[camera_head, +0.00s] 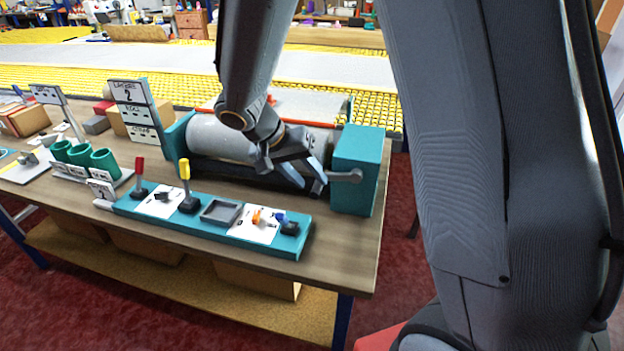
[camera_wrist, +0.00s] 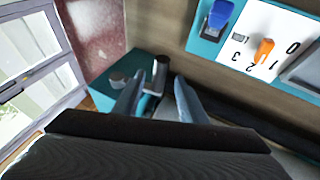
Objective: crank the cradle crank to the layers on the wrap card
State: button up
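The cradle has a grey roller (camera_head: 215,138) between teal end blocks. The crank (camera_head: 345,176) is a grey arm on the near face of the right block (camera_head: 362,150). In the wrist view the crank's dark handle (camera_wrist: 161,72) stands up just beyond and between my fingertips. My gripper (camera_head: 312,180), also in the wrist view (camera_wrist: 158,92), is open beside the crank; I cannot tell whether a finger touches it. The wrap card (camera_head: 130,91) stands behind the left block and appears to read "LAYERS 2"; its smaller lines are hard to read. My arm hides part of the roller.
A teal control panel (camera_head: 212,232) in front carries a red lever (camera_head: 139,172), a yellow lever (camera_head: 185,172), a grey tray (camera_head: 221,212), an orange pointer (camera_wrist: 265,49) near printed numbers and a blue switch (camera_wrist: 219,17). Green cups (camera_head: 103,161) and another sign (camera_head: 46,94) stand at the left.

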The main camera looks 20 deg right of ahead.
jog(key=shift+x, duration=1.2)
grip_shut()
jog(key=shift+w+a, duration=0.1)
